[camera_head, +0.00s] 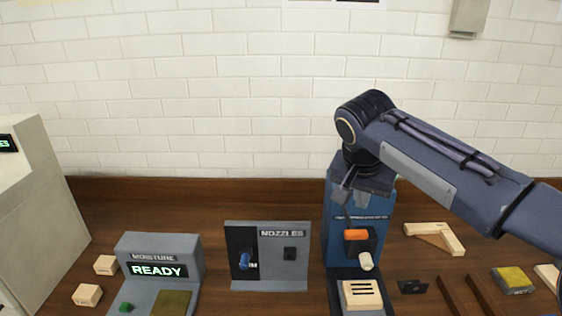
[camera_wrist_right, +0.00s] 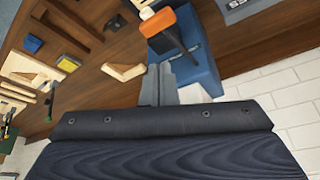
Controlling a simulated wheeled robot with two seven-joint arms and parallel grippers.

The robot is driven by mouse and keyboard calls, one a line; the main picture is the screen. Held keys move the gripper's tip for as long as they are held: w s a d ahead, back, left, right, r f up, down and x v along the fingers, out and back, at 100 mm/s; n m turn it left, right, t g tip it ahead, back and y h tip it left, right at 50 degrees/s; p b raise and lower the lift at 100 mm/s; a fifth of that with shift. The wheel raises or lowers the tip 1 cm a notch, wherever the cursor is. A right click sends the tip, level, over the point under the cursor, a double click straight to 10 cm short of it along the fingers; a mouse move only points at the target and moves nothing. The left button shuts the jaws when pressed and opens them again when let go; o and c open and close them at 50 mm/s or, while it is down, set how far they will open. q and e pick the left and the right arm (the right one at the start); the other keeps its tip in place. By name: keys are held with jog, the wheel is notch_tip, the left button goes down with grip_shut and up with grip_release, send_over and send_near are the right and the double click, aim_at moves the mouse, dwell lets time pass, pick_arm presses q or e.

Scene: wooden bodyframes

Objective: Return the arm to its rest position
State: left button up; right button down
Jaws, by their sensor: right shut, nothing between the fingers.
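My right arm reaches in from the right of the head view, bent at a dark joint. My right gripper (camera_head: 345,196) points down in front of the upper part of a blue machine (camera_head: 340,232). Its fingers are shut with nothing between them; they also show in the wrist view (camera_wrist_right: 158,82). The machine has an orange handle (camera_head: 356,235) and a white knob (camera_head: 366,261) below the gripper. I cannot tell whether the fingers touch the machine. The left gripper is not in view.
A grey nozzle panel (camera_head: 283,240) and a moisture meter reading READY (camera_head: 135,250) stand left of the machine. A slotted wooden block (camera_head: 362,294) sits at its base. Wooden pieces (camera_head: 440,238) and a yellow-topped block (camera_head: 512,279) lie at right. A white brick wall is behind.

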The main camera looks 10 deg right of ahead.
jog(key=s+a+f+n+t+y+b, duration=0.1)
jog(key=s+a+f+n+y+b, duration=0.1)
jog(key=s+f, duration=0.7)
jog(key=s+a+f+n+t+y+b, duration=0.1)
jog(key=s+a+f+n+y, duration=0.3)
jog(key=s+f, duration=0.6)
jog(key=s+a+y+b, duration=0.1)
jog(key=s, duration=0.1)
jog(key=shift+s+f+n, duration=0.3)
jog(key=shift+s+n, duration=0.1)
